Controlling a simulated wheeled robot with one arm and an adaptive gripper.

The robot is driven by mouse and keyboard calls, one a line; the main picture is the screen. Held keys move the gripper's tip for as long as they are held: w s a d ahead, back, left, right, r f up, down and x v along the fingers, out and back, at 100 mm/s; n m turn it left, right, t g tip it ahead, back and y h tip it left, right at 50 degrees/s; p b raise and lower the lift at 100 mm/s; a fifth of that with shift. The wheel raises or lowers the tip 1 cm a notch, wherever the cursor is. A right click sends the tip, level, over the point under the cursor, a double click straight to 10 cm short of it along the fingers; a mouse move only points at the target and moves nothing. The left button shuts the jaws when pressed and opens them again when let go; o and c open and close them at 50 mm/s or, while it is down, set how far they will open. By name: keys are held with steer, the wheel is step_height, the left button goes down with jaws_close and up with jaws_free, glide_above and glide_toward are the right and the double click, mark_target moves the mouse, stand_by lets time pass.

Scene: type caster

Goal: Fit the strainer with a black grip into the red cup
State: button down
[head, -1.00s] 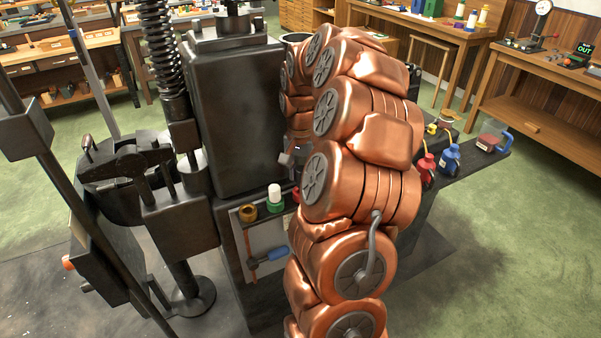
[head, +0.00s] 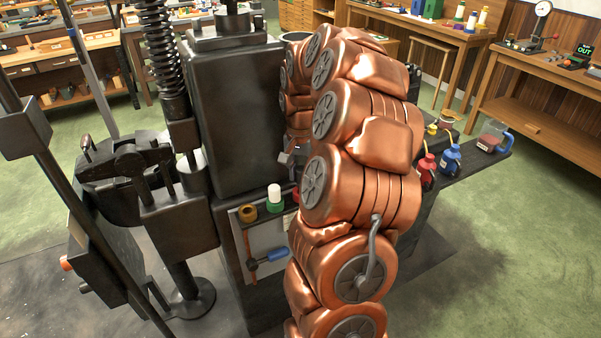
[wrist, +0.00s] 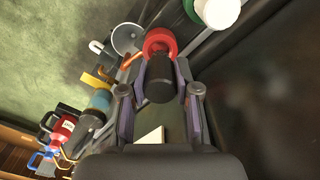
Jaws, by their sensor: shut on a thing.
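My gripper (wrist: 161,76) is closed around a black cylindrical grip (wrist: 160,88), which I take to be the strainer's; the strainer's bowl is not clear to see. The red cup (wrist: 158,33) shows as a red ring just beyond the black grip in the wrist view, and the grip covers part of it. Whether the strainer touches the cup or sits in it, I cannot tell. In the head view my gripper (head: 288,160) is mostly hidden behind my copper arm, and only a sliver of red (head: 296,194) shows below it.
A green jar with a white lid (head: 274,198) and a brown round piece (head: 247,213) stand left of the red one. A grey funnel-shaped item (wrist: 127,38) is beside the cup. Red (head: 427,168) and blue (head: 450,158) containers stand right. A dark machine block (head: 235,110) rises close by.

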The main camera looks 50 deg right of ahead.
mark_target(300, 181)
steer(key=shift+f+b, duration=1.65)
steer(key=shift+f, duration=0.05)
stand_by(0.6)
steer(key=c, duration=0.8)
jaws_free()
steer(key=shift+o, duration=0.2)
step_height(300, 181, up, 11)
steer(key=shift+f, duration=0.1)
steer(key=shift+r, duration=0.65)
